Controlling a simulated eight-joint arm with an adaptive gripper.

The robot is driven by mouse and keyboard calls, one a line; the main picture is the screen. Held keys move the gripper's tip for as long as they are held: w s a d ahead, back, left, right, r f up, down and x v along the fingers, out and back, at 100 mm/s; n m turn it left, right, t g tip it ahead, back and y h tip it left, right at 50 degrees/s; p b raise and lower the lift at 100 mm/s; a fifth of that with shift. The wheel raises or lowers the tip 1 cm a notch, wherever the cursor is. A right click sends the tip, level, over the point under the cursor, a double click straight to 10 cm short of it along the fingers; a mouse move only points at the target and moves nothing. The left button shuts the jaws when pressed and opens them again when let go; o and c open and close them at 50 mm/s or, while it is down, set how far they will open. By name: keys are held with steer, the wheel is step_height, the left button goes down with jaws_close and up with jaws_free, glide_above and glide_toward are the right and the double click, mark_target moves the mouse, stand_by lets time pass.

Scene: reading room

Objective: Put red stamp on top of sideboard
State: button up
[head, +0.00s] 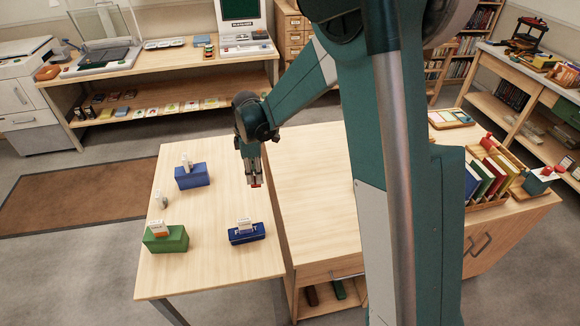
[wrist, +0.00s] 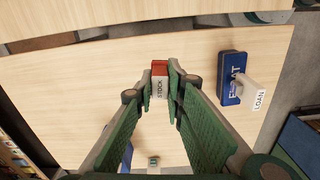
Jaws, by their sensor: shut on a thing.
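The red stamp (wrist: 160,69) has a red end and a pale side marked "STOCK". It sits between the fingertips of my gripper (wrist: 161,86), which is shut on it. In the head view, my gripper (head: 253,172) points down over the right part of the light wood table, with a bit of the red stamp (head: 256,185) showing at its tips. I cannot tell the gap between stamp and tabletop. The sideboard (head: 308,190) appears to be the wooden cabinet just right of the table. Its near-left top is bare; my arm hides its middle.
On the table (head: 210,272) stand a blue block (head: 193,178), a green block (head: 166,240) and a dark blue block (head: 247,235), each with a pale-labelled piece, plus a small pale piece (head: 161,200). Books in a wooden rack (head: 490,178) and a tray (head: 450,119) occupy the cabinet's right side.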

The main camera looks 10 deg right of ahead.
steer(key=shift+r, duration=0.1)
step_height(320, 180, up, 18)
steer(key=w+d+m, duration=0.2)
steer(key=d+m, duration=0.2)
steer(key=d, duration=0.9)
steer(key=w+d+m, duration=0.3)
steer(key=d, duration=1)
steer(key=s+d+m, duration=0.3)
steer(key=d, duration=0.9)
steer(key=s+d+m, duration=0.3)
steer(key=d, duration=0.9)
steer(key=s+d+m, duration=0.3)
steer(key=d+m, duration=0.1)
steer(key=d, duration=0.8)
step_height(320, 180, down, 18)
steer(key=shift+w, duration=0.25)
steer(key=shift+f, duration=3.1)
